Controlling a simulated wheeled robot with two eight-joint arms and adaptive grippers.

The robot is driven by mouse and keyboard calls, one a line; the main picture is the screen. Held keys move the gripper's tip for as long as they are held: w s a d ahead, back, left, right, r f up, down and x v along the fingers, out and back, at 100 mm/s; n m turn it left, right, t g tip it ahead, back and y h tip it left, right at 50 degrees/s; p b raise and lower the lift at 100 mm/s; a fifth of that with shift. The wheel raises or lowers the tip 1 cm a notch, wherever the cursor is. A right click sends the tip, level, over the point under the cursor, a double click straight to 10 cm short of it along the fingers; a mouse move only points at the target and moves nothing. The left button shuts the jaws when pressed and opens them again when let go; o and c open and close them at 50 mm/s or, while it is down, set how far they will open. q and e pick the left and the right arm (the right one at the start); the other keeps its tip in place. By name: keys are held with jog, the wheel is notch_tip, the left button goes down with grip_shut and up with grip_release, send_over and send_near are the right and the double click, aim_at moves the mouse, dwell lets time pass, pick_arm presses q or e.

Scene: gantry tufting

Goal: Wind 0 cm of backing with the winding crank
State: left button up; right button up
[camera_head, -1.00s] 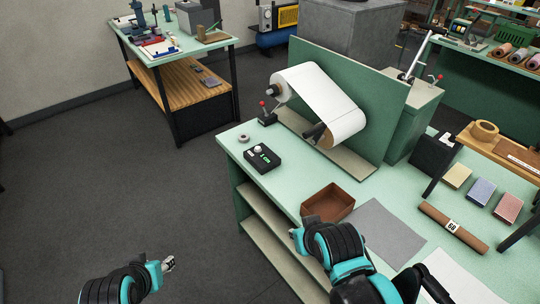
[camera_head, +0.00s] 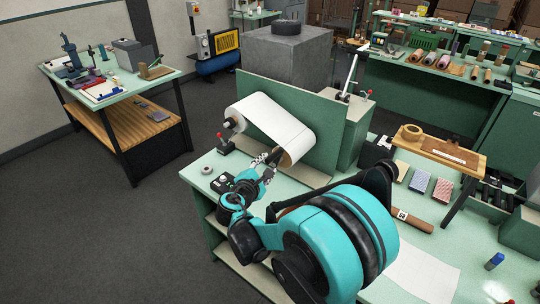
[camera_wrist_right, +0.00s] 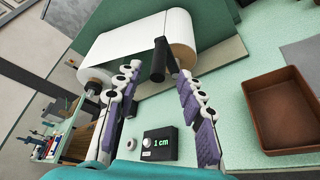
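The white backing (camera_head: 272,118) runs between two rolls on the green-panelled winding stand; it also shows in the wrist view (camera_wrist_right: 135,38). The winding crank's black handle (camera_wrist_right: 159,60) sticks out at the lower right roll. My right gripper (camera_head: 268,163) is at the crank. In the right wrist view its two fingers are spread, one on each side of the handle, with visible gaps; I cannot tell how deep the handle sits between them. A black counter box (camera_wrist_right: 160,145) reads "1 cm" in green. My left gripper is out of the head view.
A red-knobbed lever (camera_head: 224,145) stands left of the rolls, and a grey ring (camera_head: 207,170) lies near the table edge. A brown open tray (camera_wrist_right: 286,108) sits to the right of the gripper. A small wooden bench (camera_head: 440,148) stands farther right.

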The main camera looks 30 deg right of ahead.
aim_at(271, 159)
jog(key=b+x, duration=0.1)
jog(key=x, duration=0.7)
jog(key=shift+r, duration=0.1)
grip_shut()
